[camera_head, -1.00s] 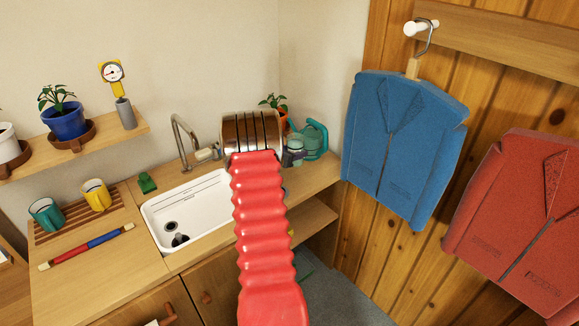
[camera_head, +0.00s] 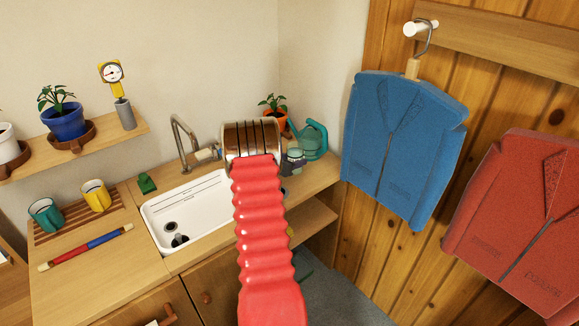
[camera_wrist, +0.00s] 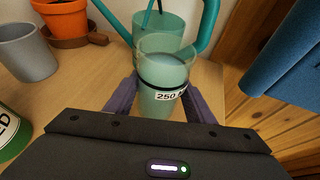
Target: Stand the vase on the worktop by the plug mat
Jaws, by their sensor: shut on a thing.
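The vase (camera_wrist: 162,85), a pale green see-through vessel with a dark band and a label reading 250, stands upright between the fingers of my gripper (camera_wrist: 161,100) in the wrist view. My gripper is shut on it from both sides. In the head view the vase (camera_head: 296,157) shows just past my wrist, over the far right end of the worktop (camera_head: 313,178). I cannot tell whether its base touches the worktop. I cannot make out the plug mat for certain; my arm hides part of the worktop beside the sink.
A teal watering can (camera_head: 313,138) is close behind the vase. An orange plant pot (camera_wrist: 70,22) and a grey cup (camera_wrist: 27,53) stand to its left. The white sink (camera_head: 185,212) is left of my arm. A blue jacket (camera_head: 403,145) hangs at the right.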

